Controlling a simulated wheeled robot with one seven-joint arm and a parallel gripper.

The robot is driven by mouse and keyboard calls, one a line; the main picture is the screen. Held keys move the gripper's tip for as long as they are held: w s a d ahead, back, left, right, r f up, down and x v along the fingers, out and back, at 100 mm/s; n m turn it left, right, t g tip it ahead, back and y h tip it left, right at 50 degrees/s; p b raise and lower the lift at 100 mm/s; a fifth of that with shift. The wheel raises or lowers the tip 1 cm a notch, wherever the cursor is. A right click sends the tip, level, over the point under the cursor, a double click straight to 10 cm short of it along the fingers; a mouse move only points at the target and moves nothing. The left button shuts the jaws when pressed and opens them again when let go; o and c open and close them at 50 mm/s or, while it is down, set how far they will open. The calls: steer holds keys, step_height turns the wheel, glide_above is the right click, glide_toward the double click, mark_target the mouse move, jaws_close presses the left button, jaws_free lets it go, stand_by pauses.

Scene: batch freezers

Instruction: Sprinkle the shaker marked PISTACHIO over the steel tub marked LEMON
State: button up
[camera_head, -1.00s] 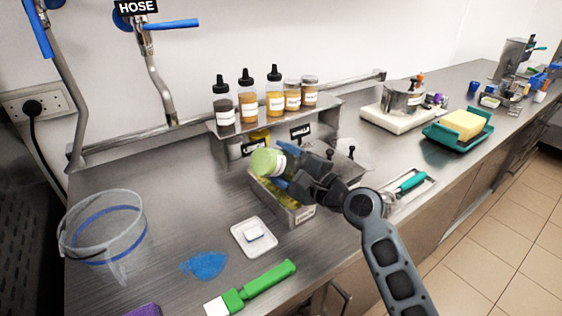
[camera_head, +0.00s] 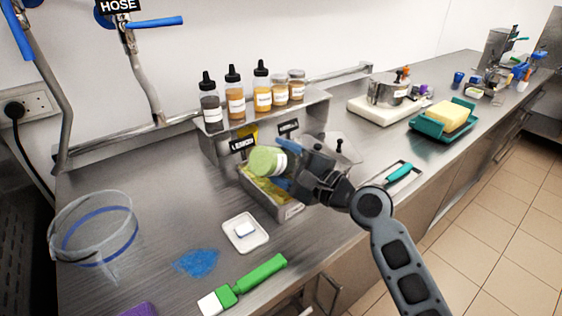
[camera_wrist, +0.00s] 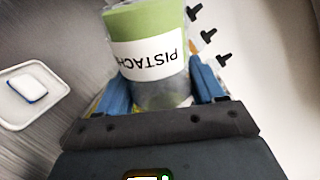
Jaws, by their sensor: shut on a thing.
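My gripper (camera_head: 290,180) is shut on the green PISTACHIO shaker (camera_head: 265,160). In the wrist view the shaker (camera_wrist: 150,50) sits between the blue fingers, and its white label reads PISTACH with the end hidden. The shaker is tilted on its side above a steel tub (camera_head: 290,210) with yellow-green contents. A LEMON sign (camera_head: 243,144) stands on the ledge right behind this tub. The shaker and my gripper hide part of the tub.
Several bottles and jars (camera_head: 262,87) stand on the shelf behind. A white dish (camera_head: 245,233), a blue spill (camera_head: 196,262) and a green brush (camera_head: 250,283) lie in front. A clear bucket (camera_head: 92,235) stands at left. A green tray (camera_head: 441,123) is at right.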

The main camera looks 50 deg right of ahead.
steer(key=shift+f+b, duration=0.55)
steer(key=shift+f, duration=0.3)
steer(key=shift+r+p, duration=0.75)
steer(key=shift+r, duration=0.15)
steer(key=shift+f+b, duration=0.8)
steer(key=shift+f, duration=0.15)
steer(key=shift+n+b, duration=1.3)
steer(key=shift+n, duration=0.6)
steer(key=shift+r, duration=0.15)
